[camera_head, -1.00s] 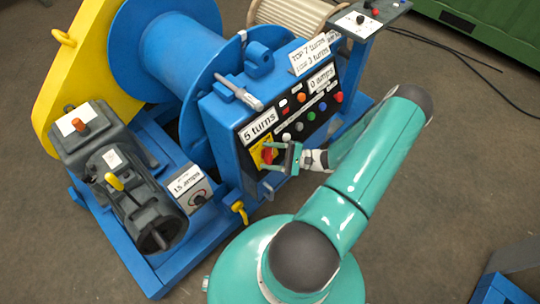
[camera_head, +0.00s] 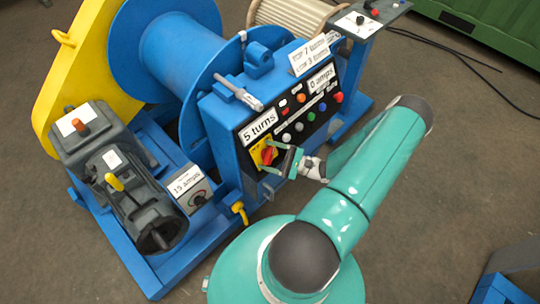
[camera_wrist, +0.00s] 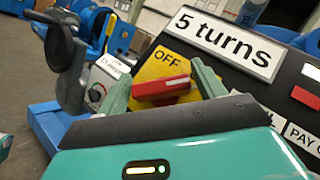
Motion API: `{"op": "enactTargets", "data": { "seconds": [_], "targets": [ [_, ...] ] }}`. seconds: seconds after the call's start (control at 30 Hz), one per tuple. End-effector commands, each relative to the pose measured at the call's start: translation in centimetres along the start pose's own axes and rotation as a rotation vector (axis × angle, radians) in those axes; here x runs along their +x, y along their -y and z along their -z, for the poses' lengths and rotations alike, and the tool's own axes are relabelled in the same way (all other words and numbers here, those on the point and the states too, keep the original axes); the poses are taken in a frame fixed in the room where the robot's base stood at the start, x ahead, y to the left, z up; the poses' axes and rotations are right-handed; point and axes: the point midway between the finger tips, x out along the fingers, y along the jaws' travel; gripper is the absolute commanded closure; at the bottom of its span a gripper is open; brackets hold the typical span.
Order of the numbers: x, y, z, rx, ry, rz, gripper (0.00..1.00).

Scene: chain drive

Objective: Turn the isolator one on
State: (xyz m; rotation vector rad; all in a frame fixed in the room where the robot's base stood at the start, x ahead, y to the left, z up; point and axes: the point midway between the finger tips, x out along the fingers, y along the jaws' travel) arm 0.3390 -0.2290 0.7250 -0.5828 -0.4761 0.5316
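The isolator is a red rotary handle (camera_head: 267,155) on a yellow plate at the left end of the black control panel. In the wrist view, the red handle (camera_wrist: 160,88) lies roughly crosswise in front of the yellow plate (camera_wrist: 158,66), which reads "OFF". My gripper (camera_head: 265,157) is at the panel, with its fingers pointing at the handle. In the wrist view, my gripper (camera_wrist: 162,86) is open, one green finger off each end of the handle. I cannot tell whether either finger touches it. Part of the plate is hidden behind the fingers.
The "5 turns" sign (camera_head: 258,126) is just above the isolator. Several coloured buttons (camera_head: 310,117) sit to its right on the panel. A grey box with a black knob (camera_head: 198,198) and a yellow lever (camera_head: 239,208) are at lower left.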

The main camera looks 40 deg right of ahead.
Motion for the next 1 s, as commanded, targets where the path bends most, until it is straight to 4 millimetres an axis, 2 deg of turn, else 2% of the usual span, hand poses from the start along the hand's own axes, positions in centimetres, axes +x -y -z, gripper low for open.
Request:
{"op": "enactTargets", "data": {
  "seconds": [0.33, 0.47, 0.57, 1.0],
  "targets": [
    [0.0, 0.0, 0.0, -0.001, 0.0, -0.002, 0.19],
    [-0.9, 0.0, 0.0, -0.002, -0.001, -0.001, 0.19],
    [-2.3, 0.0, 0.1, -0.002, -0.003, 0.0, 0.19],
    [-11.6, 0.0, 0.1, -0.002, -0.002, -0.001, 0.19]
  ]
}}
